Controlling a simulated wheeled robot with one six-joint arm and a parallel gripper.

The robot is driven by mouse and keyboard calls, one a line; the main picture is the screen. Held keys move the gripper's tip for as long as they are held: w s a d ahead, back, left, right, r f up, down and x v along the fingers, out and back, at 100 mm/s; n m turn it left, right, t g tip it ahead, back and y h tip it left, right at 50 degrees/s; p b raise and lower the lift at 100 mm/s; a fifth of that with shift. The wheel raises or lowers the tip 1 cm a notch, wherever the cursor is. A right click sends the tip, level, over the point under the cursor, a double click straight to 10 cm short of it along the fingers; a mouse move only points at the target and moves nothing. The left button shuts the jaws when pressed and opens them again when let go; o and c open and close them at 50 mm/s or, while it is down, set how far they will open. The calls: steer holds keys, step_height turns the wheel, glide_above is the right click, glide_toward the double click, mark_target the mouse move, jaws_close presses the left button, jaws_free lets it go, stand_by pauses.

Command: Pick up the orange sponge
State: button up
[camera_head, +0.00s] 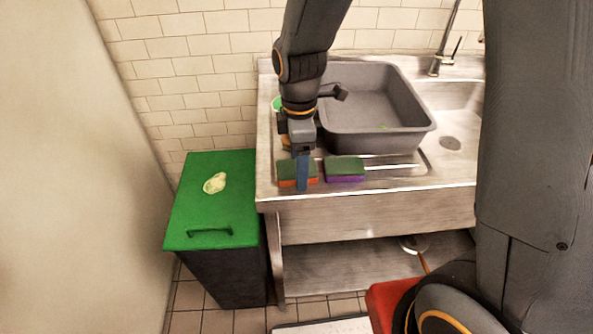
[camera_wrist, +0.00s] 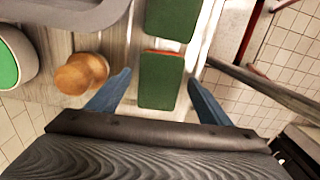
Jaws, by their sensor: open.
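The orange sponge (camera_head: 285,174) has a dark green top and lies on the front left of the steel drainboard. In the wrist view its green top (camera_wrist: 160,82) lies between the two blue fingers of my gripper (camera_wrist: 158,92), with an orange edge just showing. My gripper (camera_head: 302,172) is open, pointing down over the sponge, and in the head view a finger hides part of it. The wrist view shows a gap on both sides of the sponge. I cannot tell the fingers' exact height.
A purple sponge with a green top (camera_head: 345,170) lies close on the right. A grey basin (camera_head: 427,125) stands behind. A wooden knob-like thing (camera_wrist: 80,74) and a round green-topped thing (camera_wrist: 6,66) are nearby. A green-lidded bin (camera_head: 190,225) stands left of the counter.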

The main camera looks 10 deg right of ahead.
steer(key=c, duration=1.1)
steer(key=shift+r, duration=0.15)
step_height(320, 180, up, 10)
steer(key=shift+f+b, duration=0.1)
steer(key=shift+b, duration=0.75)
